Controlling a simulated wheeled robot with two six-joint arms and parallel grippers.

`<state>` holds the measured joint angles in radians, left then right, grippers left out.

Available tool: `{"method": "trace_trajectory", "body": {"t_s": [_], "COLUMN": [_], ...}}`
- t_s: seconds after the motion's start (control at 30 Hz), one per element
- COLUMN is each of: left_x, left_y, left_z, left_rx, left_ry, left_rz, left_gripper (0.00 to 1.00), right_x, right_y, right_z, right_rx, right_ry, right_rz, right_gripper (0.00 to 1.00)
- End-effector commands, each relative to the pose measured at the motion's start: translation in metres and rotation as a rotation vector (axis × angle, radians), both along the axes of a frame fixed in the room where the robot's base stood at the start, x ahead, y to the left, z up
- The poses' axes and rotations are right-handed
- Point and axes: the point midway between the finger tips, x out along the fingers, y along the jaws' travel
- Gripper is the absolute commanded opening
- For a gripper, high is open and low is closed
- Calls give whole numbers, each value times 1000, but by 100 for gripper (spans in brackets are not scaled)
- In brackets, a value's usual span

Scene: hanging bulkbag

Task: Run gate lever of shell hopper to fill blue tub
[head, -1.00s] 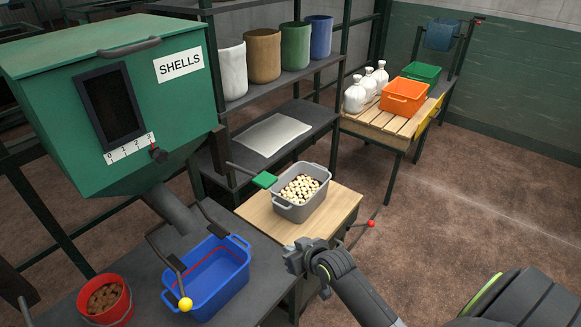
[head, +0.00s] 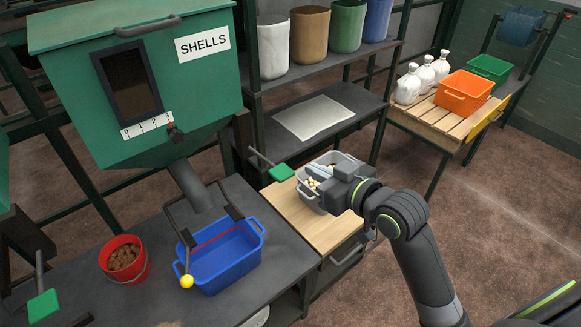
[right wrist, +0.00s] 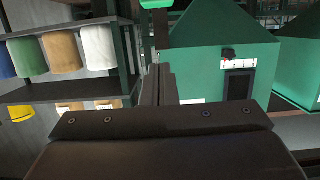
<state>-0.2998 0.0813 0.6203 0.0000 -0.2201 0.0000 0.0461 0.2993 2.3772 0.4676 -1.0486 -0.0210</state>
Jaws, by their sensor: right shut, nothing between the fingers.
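The green hopper labelled SHELLS (head: 70,80) hangs at the upper left, its grey chute (head: 190,187) pointing down. A bent dark gate lever with a yellow ball end (head: 187,281) reaches down from beside the chute to the blue tub's front left. The blue tub (head: 228,282) stands on the dark bench below the chute. It looks empty, with a red line inside. My right gripper (head: 313,174) is shut and empty, over the grey tub and right of the blue tub. Its closed fingers show in the right wrist view (right wrist: 164,86). My left gripper is out of view.
The grey tub (head: 303,198) of pale pieces sits on a wooden top, partly hidden by my right gripper. A green-ended handle (head: 282,172) is beside it. A red bucket (head: 112,248) stands left of the blue tub. An orange crate (head: 465,93) is far right.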

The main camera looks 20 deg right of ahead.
Motion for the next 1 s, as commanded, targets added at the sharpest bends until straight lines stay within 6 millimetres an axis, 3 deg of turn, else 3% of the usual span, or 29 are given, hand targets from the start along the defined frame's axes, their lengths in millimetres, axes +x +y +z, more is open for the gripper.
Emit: {"method": "trace_trajectory", "body": {"t_s": [0.27,0.83,1.0], "left_x": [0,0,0], "left_y": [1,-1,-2], "left_z": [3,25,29], "left_rx": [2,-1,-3], "left_ry": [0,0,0], "left_rz": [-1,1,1], "left_gripper": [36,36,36], "right_x": [12,94,92], "right_y": [4,34,33], "right_z": [-2,-23,-52], "right_rx": [3,2,1], "right_ry": [1,2,6], "right_rz": [-2,-1,-2], "right_gripper": [0,0,0]}}
